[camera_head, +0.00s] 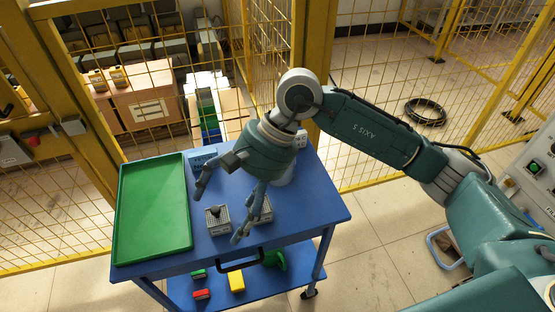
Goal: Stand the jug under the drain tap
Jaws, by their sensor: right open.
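My right gripper (218,213) is open above the blue table (325,208), its fingers pointing down and to the left. The gripper holds nothing that I can see. I cannot make out a drain tap. My left gripper is not in view.
A green tray (152,212) covers the table's left. Small grey blocks (217,221) stand under the gripper. The lower shelf holds a green item (274,259) and a yellow block (236,281). Yellow mesh fencing (365,140) stands behind; a control panel (535,168) is far right.

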